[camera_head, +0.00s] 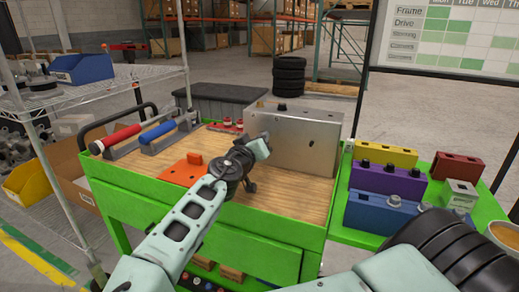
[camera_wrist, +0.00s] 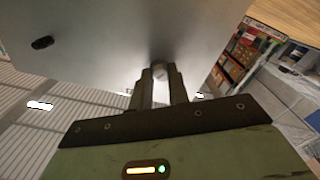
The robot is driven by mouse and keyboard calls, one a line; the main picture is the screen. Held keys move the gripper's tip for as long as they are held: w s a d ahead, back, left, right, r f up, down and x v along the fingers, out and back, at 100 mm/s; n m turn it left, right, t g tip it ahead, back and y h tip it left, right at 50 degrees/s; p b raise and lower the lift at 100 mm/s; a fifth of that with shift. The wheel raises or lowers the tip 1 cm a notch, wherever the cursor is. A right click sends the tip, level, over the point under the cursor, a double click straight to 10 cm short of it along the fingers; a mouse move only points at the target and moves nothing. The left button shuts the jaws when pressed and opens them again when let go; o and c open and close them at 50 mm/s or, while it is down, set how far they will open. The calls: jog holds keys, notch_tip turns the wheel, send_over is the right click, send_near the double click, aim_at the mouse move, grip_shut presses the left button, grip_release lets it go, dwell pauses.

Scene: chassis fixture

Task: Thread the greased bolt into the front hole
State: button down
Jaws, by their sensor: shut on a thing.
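The grey metal chassis fixture (camera_head: 318,128) stands on the wooden bench top, with a dark hole (camera_head: 311,143) in its face. My gripper (camera_head: 264,142) is at the left part of that face. In the wrist view my gripper (camera_wrist: 160,82) is shut on a small grey round piece, seemingly the bolt (camera_wrist: 159,72), close to the plate (camera_wrist: 110,45). A dark hole (camera_wrist: 42,42) shows in the plate to the upper left, apart from the fingers. The bolt's tip, any grease on it and any hole in front of it are hidden, so I cannot tell whether it is inside one.
On the bench (camera_head: 265,205) an orange plate (camera_head: 182,171) lies left of my arm, with red (camera_head: 122,135) and blue (camera_head: 158,131) handled tools beyond. Yellow (camera_head: 385,155), purple (camera_head: 388,183) and blue (camera_head: 380,213) blocks stand on the green side shelf at right.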

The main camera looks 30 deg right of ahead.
jog(key=m+b, duration=0.2)
jog(key=b, duration=0.1)
jog(key=shift+d+f, duration=0.1)
jog(key=shift+f, duration=0.25)
jog(key=shift+m+b, duration=0.85)
jog(key=shift+m, duration=0.05)
jog(key=shift+r+m+b, duration=0.1)
jog(key=shift+m+b, duration=1)
jog(key=shift+m, duration=0.1)
jog(key=shift+r+m, duration=0.35)
jog(key=shift+m, duration=0.35)
jog(key=c, duration=1.3)
grip_release()
jog(key=shift+w, duration=0.1)
jog(key=shift+o, duration=0.2)
jog(key=shift+f, duration=0.1)
